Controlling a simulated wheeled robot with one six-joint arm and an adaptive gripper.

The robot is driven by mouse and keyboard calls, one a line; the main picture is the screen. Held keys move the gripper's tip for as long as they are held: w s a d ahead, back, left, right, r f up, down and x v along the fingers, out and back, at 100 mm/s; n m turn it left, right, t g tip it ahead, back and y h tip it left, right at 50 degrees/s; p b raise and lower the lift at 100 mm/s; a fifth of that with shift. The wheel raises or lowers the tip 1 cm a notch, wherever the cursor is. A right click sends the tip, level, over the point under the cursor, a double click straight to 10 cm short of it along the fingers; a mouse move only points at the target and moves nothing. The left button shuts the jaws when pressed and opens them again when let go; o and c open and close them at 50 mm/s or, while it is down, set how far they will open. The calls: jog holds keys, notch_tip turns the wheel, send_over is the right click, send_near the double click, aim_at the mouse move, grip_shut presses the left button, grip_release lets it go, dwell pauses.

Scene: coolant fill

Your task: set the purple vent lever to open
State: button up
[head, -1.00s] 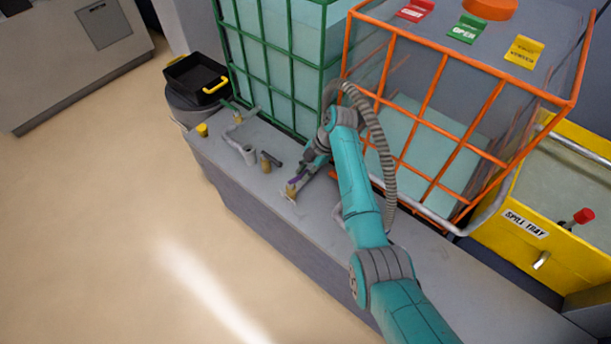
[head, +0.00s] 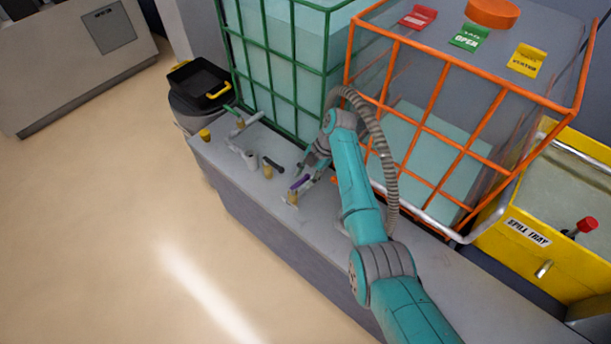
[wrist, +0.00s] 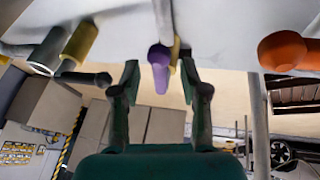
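The purple vent lever (head: 301,183) sits on a small brass-coloured valve (head: 292,198) near the front edge of the grey bench. In the head view my gripper (head: 314,170) is just behind and right of it, low over the bench. In the wrist view the lever (wrist: 159,70) points towards me, between the two spread fingers of my gripper (wrist: 160,82). The fingers are open, with a gap on each side of the lever, and do not appear to touch it. Part of the valve is hidden behind the lever.
A black-handled valve (head: 268,168) stands left of the purple one, beside a grey pipe (head: 243,154). An orange knob (wrist: 286,50) is at the right in the wrist view. Green (head: 270,44) and orange (head: 440,52) cages stand behind; open floor lies in front.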

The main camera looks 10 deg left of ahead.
aim_at(305, 178)
notch_tip(305, 178, up, 10)
dwell(0.7)
